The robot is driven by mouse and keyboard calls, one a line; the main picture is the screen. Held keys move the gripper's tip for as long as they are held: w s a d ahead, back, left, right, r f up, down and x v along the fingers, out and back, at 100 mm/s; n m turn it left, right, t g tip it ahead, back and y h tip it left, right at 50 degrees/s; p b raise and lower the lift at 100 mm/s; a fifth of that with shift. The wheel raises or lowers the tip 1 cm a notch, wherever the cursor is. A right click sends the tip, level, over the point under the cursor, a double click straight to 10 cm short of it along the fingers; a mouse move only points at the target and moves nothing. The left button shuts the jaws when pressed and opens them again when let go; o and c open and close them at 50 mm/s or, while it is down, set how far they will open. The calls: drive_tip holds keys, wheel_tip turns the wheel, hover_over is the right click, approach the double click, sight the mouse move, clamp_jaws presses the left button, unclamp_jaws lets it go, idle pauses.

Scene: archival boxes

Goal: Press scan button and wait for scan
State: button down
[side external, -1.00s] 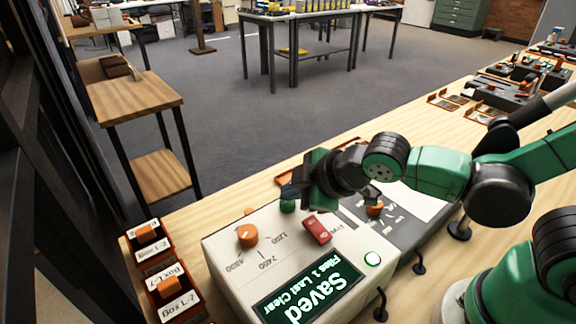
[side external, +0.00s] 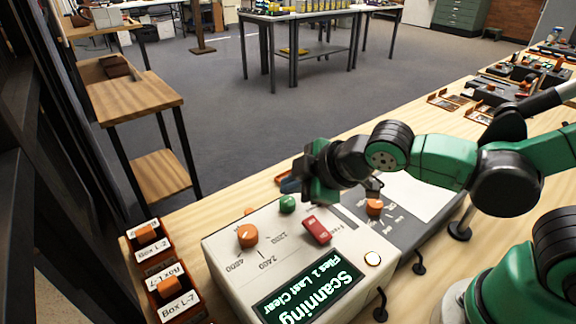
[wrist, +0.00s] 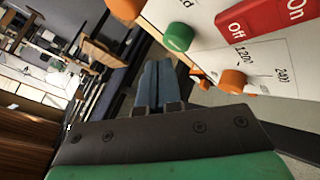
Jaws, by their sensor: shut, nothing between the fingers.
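The scanner (side external: 220,250) is a light box on the wooden bench with a dark screen (side external: 310,288) reading "Scanning" and "Files 1 Last Clear". Its green round button (side external: 288,204) stands near the back edge, and it also shows in the wrist view (wrist: 178,37). A red on/off switch (side external: 317,230) and an orange dial (side external: 248,236) sit beside it.
Two orange-handled boxes labelled Box L-7 (side external: 178,305) and Box L-2 (side external: 150,250) stand left of the scanner. A dark grey unit with a white sheet (side external: 418,197) lies to its right. A small wooden side table (side external: 135,95) stands across the floor.

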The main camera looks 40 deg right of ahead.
sight(293, 203)
drive_tip(key=shift+r, duration=0.15)
drive_tip(key=shift+r, duration=2.4)
idle(2.8)
drive_tip(key=s+d+f+m+g+h, duration=0.1)
drive_tip(key=s+d+m, duration=0.1)
drive_tip(key=d+m, duration=0.3)
drive_tip(key=s+d+f+m+g, duration=0.1)
drive_tip(key=s+d+m, duration=0.1)
drive_tip(key=d+m, duration=0.2)
drive_tip(key=shift+d+f+m+h, duration=0.4)
drive_tip(key=shift+m, duration=0.8)
